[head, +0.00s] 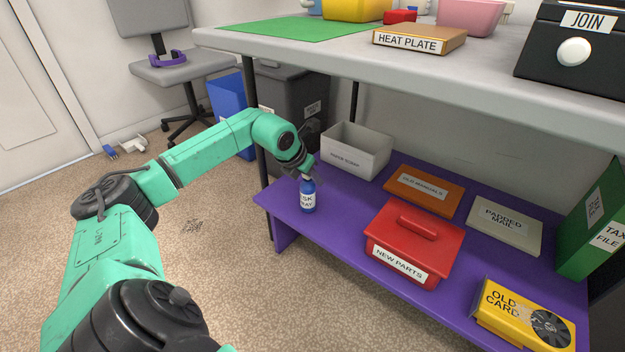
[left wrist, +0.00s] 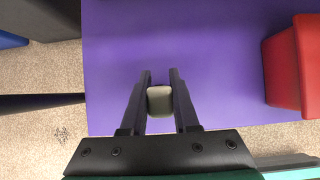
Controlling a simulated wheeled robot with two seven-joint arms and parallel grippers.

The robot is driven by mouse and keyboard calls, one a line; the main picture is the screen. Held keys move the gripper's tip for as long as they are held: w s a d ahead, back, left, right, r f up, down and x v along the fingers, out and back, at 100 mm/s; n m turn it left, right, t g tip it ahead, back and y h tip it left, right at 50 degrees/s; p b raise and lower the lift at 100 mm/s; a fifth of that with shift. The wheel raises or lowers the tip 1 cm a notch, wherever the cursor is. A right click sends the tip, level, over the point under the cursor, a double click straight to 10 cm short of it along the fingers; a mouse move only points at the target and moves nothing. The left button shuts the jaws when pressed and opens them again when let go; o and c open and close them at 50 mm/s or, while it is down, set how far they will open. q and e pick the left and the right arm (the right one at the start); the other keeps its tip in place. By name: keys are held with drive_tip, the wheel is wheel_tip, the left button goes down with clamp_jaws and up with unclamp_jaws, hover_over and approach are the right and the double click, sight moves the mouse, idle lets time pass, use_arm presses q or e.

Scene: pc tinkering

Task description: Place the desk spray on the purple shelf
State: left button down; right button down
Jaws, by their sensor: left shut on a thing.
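The desk spray (head: 308,196) is a small blue bottle with a white label, partly readable in the head view. It is upright at the left front part of the purple shelf (head: 339,224); I cannot tell whether its base touches the surface. My left gripper (head: 307,176) is shut on the top of the spray. In the left wrist view the gripper's two fingers (left wrist: 160,98) are on either side of the spray's grey cap (left wrist: 160,101), over the purple shelf (left wrist: 200,50). The bottle below the cap is hidden there. My right gripper is not in view.
A red NEW PARTS box (head: 414,243) stands right of the spray. A grey bin (head: 357,151) stands behind it. An orange OLD MANUALS box (head: 424,190) lies further right. The table top (head: 340,54) overhangs the shelf, and a table leg (head: 256,125) stands at its left.

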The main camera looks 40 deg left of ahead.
use_arm(q)
drive_tip(key=c, duration=0.7)
unclamp_jaws()
drive_tip(key=shift+f, duration=0.1)
drive_tip(key=shift+o, duration=0.2)
